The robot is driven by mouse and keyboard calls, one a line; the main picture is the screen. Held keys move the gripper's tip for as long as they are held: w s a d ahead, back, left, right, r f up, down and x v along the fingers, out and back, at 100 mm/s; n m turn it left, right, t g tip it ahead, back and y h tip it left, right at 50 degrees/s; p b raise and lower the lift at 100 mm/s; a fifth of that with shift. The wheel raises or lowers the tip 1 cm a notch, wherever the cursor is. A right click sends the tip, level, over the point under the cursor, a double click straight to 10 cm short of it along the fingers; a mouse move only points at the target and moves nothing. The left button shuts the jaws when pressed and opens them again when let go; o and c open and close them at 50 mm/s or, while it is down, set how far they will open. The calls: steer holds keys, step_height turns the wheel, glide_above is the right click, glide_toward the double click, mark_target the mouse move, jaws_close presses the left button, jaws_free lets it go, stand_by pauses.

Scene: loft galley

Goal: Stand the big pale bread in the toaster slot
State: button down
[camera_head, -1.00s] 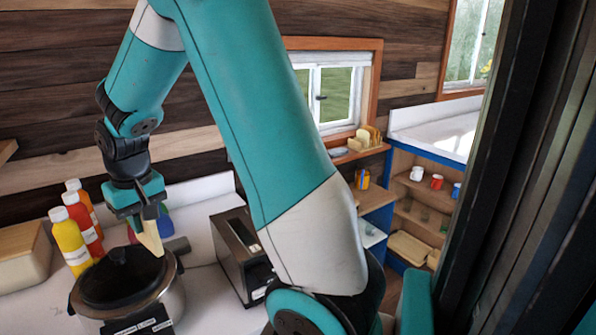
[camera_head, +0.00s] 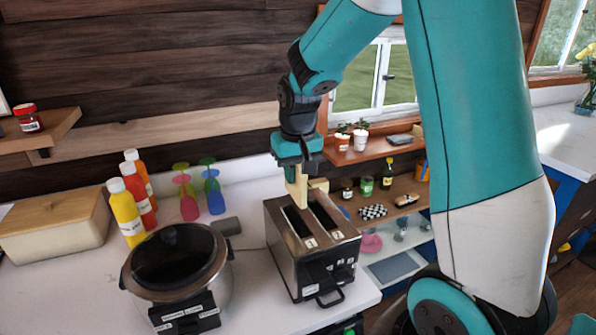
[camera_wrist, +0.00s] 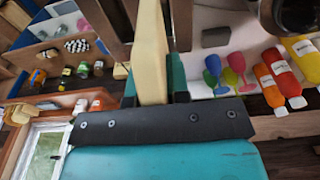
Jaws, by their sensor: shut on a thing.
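The big pale bread (camera_head: 300,190) hangs upright from my gripper (camera_head: 297,172). Its lower edge is over the left slot of the toaster, and I cannot tell whether it has entered the slot. The toaster (camera_head: 312,262) is dark and metallic with two long slots, and stands on the counter right of the pot. In the wrist view the bread (camera_wrist: 152,50) shows edge-on between the two fingers of my gripper (camera_wrist: 153,88), which is shut on it. The bread hides part of the toaster there.
A lidded pot (camera_head: 175,268) stands left of the toaster. A shelf (camera_head: 385,212) with jars and a checkered item is behind to the right. White counter (camera_head: 80,295) is free at the front left.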

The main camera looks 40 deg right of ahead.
steer(key=shift+s, duration=0.1)
steer(key=shift+f, duration=0.15)
steer(key=shift+f+b, duration=3.55)
steer(key=shift+f, duration=1.3)
steer(key=c, duration=1)
jaws_free()
